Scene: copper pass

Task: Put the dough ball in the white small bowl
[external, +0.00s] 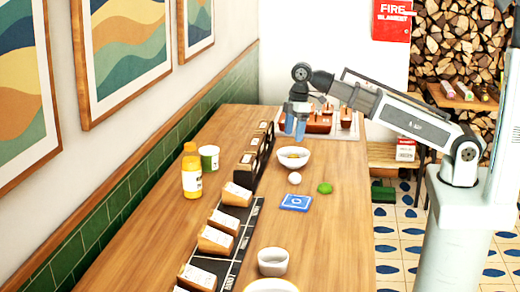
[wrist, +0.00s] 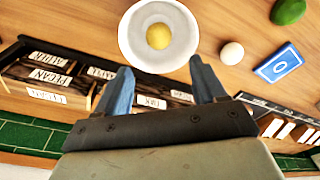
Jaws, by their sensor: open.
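A white bowl (external: 281,159) stands on the wooden counter and shows from above in the wrist view (wrist: 131,40). A yellowish, dough-like ball (wrist: 158,36) rests inside it. A pale, off-white ball (external: 294,178), egg or dough by its look, lies on the counter close to the bowl; it also shows in the wrist view (wrist: 232,54). A smaller whitish bowl (external: 273,263) stands nearer the camera. My gripper (external: 295,127) has blue fingers spread apart and empty, above the counter just beyond the white bowl. In the wrist view, the fingertips (wrist: 159,65) point toward the bowl's near rim.
A green fruit (external: 325,188) and a blue card (external: 296,202) lie near the pale ball. Another bowl (external: 272,286) is cut off below.

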